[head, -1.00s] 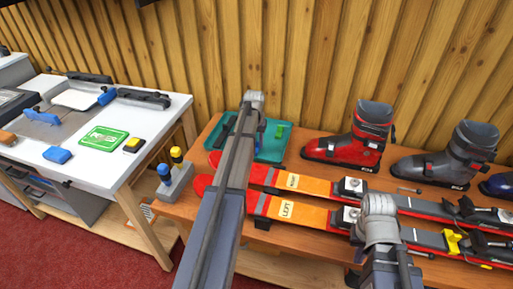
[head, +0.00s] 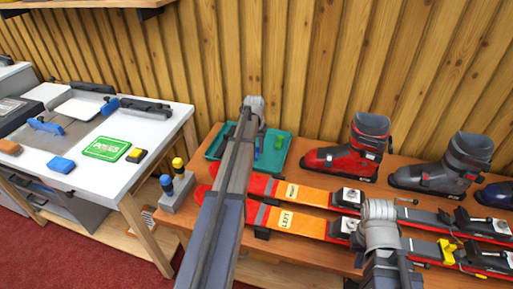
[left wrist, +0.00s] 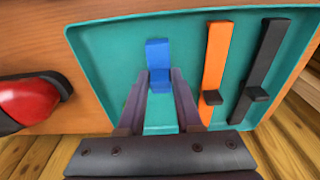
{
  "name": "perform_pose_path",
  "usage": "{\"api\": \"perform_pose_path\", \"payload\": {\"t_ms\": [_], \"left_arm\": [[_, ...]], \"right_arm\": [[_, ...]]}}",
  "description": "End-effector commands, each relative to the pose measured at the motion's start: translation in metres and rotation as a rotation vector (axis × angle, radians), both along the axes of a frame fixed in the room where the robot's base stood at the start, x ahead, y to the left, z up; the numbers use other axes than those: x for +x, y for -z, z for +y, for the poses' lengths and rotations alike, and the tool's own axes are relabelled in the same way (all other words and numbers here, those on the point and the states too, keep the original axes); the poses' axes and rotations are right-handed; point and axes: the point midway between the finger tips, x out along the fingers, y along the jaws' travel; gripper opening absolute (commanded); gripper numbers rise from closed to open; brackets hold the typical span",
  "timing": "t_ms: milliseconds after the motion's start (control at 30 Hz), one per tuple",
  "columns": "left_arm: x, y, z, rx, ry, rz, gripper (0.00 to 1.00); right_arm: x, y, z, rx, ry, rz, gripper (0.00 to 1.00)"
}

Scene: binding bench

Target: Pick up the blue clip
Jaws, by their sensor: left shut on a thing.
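The blue clip (left wrist: 158,52) lies at the teal tray (left wrist: 100,75), its near end between my left fingertips. My left gripper (left wrist: 158,82) is shut on it, with a finger on each side. I cannot tell whether the clip is clear of the tray floor. In the head view the tray (head: 215,145) is partly covered by my left arm, which hides most of the gripper and the clip. My right arm shows at the lower right, but its gripper is not seen.
In the left wrist view an orange clip (left wrist: 217,60) and a black clip (left wrist: 265,70) lie right of the gripper. A red object (left wrist: 30,102) is left of the tray. Skis (head: 295,220) and a red boot (head: 350,152) occupy the bench to the right.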

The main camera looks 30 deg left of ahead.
Motion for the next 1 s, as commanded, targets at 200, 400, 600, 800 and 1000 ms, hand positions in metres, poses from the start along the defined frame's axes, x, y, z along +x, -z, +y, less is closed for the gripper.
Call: {"api": "perform_pose_path", "payload": {"t_ms": [200, 400, 600, 800, 1000], "left_arm": [[0.000, -0.043, 0.000, 0.000, 0.000, 0.000, 0.00], [0.000, -0.066, 0.000, 0.000, 0.000, 0.000, 0.00], [0.000, -0.070, 0.000, 0.000, 0.000, 0.000, 0.00], [0.000, -0.069, 0.000, 0.000, 0.000, 0.000, 0.00], [0.000, -0.073, 0.000, 0.000, 0.000, 0.000, 0.00]], "right_arm": [[0.000, -0.043, 0.000, 0.000, 0.001, 0.000, 0.00], [0.000, -0.066, 0.000, 0.000, 0.001, 0.000, 0.00], [0.000, -0.070, 0.000, 0.000, 0.001, 0.000, 0.00], [0.000, -0.069, 0.000, 0.000, 0.001, 0.000, 0.00], [0.000, -0.073, 0.000, 0.000, 0.001, 0.000, 0.00]]}}
